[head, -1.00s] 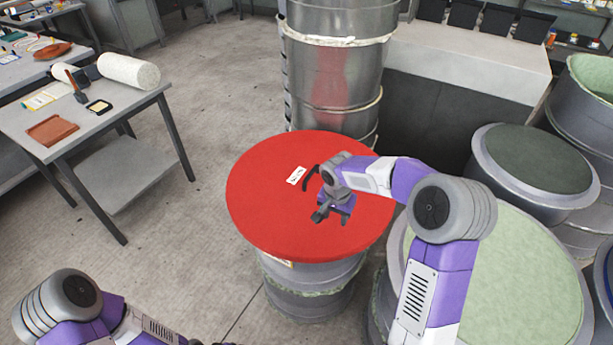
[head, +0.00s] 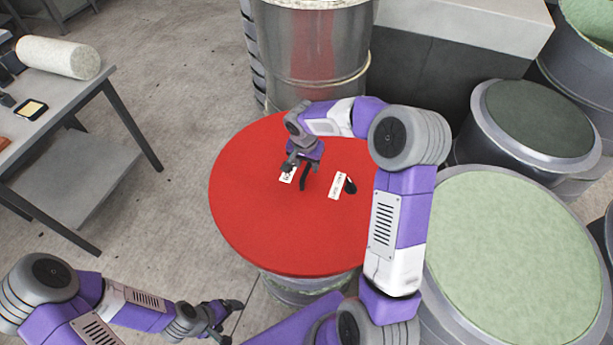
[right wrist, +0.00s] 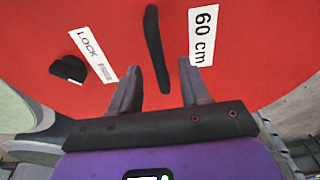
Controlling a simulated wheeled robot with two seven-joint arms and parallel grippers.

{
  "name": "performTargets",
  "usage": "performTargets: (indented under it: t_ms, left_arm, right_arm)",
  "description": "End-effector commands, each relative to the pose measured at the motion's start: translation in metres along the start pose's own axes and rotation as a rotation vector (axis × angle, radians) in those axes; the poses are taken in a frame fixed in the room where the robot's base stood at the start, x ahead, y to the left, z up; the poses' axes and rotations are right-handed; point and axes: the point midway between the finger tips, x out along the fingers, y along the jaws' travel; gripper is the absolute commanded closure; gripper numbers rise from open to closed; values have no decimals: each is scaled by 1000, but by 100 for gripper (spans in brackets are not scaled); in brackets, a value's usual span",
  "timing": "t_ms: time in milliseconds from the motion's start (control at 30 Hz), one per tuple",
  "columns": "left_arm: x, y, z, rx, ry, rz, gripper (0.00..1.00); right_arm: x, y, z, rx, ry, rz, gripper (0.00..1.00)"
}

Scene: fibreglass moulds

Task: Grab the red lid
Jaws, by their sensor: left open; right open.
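The round red lid (head: 250,225) lies on a grey drum (head: 300,287). A dark handle (head: 305,177) stands near its middle, between a white label and a LOCK label. My right gripper (head: 301,160) is open above the lid, close to the handle. In the right wrist view, the handle (right wrist: 156,50) lies between the lines of the two open fingers (right wrist: 157,85), slightly beyond their tips, with red lid surface (right wrist: 120,20) around it. I cannot tell whether the fingers touch it. My left gripper (head: 228,313) is open and empty, low at the left, apart from the lid.
A black knob (head: 350,185) sits beside the LOCK label (head: 338,186) on the lid. A tall metal drum (head: 310,50) stands behind. Drums with a pale green top (head: 510,250) and a dark top (head: 535,120) stand right. A grey table (head: 85,85) is at left; floor between is clear.

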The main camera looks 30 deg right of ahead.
Motion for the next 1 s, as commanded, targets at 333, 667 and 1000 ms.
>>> performTargets:
  t_ms: [333,667,1000]
  left_arm:
    - [10,-4,-1,0,1,0,15]
    - [10,-4,-1,0,1,0,15]
    - [10,-4,-1,0,1,0,15]
  right_arm:
    - [38,1,0,1,-1,1,54]
    - [37,1,0,0,-1,1,86]
    - [37,1,0,1,-1,1,100]
